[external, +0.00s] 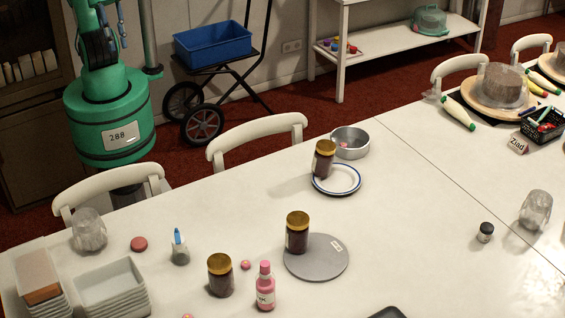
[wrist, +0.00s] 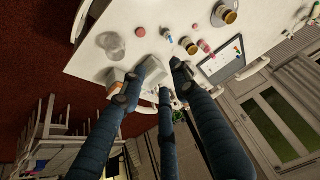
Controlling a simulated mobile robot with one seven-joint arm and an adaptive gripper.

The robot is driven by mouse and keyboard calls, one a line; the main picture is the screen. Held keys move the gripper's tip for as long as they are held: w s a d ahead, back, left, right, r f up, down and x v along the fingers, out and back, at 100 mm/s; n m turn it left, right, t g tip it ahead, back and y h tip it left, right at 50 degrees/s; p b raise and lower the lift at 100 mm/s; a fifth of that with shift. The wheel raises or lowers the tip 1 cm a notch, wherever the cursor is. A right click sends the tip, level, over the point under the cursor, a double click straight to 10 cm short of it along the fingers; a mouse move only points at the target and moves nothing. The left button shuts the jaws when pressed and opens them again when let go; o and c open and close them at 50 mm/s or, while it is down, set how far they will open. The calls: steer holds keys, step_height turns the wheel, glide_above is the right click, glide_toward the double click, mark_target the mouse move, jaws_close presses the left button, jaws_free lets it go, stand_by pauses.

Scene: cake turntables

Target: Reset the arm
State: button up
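My gripper (wrist: 165,73) shows in the wrist view as three long blue fingers. They reach up from the lower edge with their tips apart and nothing between them. It is open and empty. The tips lie over the image of the table's edge, beside the white dishes, but their height over it cannot be told. In the external view my green base (external: 110,112) with the label 288 stands at the upper left, behind the chairs. The upper part of my arm is cut off by the frame there.
The white table (external: 400,215) carries several brown jars (external: 220,278), a grey turntable (external: 318,262), a pink bottle (external: 264,290), a clear glass (external: 89,232) and stacked white dishes (external: 112,284). White chairs (external: 258,135) line its far side. A cart with a blue bin (external: 212,46) stands behind.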

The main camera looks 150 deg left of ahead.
stand_by(0.3)
step_height(320, 180, down, 3)
steer(key=b, duration=0.3)
steer(key=shift+f, duration=0.15)
steer(key=shift+o, duration=0.3)
steer(key=o, duration=0.3)
steer(key=shift+o, duration=0.2)
